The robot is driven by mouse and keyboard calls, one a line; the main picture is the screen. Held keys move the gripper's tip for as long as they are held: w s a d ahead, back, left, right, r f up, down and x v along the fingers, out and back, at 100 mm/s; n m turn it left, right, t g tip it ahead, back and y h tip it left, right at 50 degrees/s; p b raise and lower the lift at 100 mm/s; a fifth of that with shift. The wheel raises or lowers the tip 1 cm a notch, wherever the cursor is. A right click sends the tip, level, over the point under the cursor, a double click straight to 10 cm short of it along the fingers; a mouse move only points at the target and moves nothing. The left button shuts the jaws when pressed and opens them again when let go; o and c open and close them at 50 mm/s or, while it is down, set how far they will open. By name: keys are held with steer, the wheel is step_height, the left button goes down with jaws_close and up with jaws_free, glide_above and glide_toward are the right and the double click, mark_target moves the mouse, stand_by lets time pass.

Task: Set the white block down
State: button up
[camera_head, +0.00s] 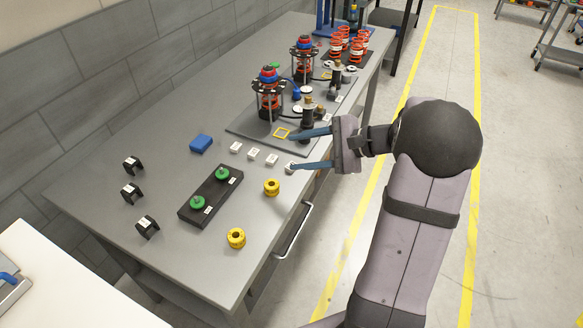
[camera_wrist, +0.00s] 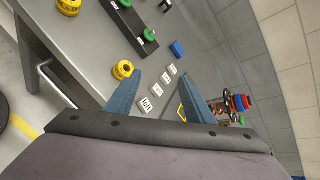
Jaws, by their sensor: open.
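Several small white blocks with dark markings stand in a row on the grey table. They run from the far-left block (camera_head: 236,147) to the block nearest the table's right edge (camera_head: 290,167). My gripper (camera_head: 293,150) is open, its two blue fingers apart over the right side of the table. One fingertip overlaps the edge-side block in the head view; I cannot tell if they touch. In the wrist view, the row lies between and beyond the fingers (camera_wrist: 160,76), the nearest block (camera_wrist: 146,103) close to the left finger. No block is visibly gripped.
A yellow square outline (camera_head: 282,133) marks the dark plate (camera_head: 245,127), which holds spring assemblies (camera_head: 268,95) and dark posts. A blue block (camera_head: 201,143), a black holder (camera_head: 186,212) with green knobs, yellow spools (camera_head: 271,187) and black brackets (camera_head: 131,193) stand nearby.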

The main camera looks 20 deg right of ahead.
mark_target(294, 162)
steer(key=w+d+r+n+g+h, duration=0.15)
steer(key=n+h, duration=0.25)
steer(key=n, duration=0.8)
steer(key=w+n+g+h, duration=0.3)
steer(key=n, duration=0.9)
steer(key=f, duration=0.5)
steer(key=shift+s+d+f, duration=0.1)
steer(key=shift+s, duration=0.15)
steer(key=shift+w+d+p+x, duration=0.15)
steer(key=shift+p+x, duration=0.4)
steer(key=shift+x, duration=1.15)
steer(key=shift+w+d+p+x, duration=0.15)
steer(key=shift+p+x, duration=0.35)
steer(key=shift+x, duration=1.25)
steer(key=shift+a, duration=0.1)
steer(key=shift+s, duration=0.1)
steer(key=shift+c, duration=0.5)
steer(key=c, duration=1.1)
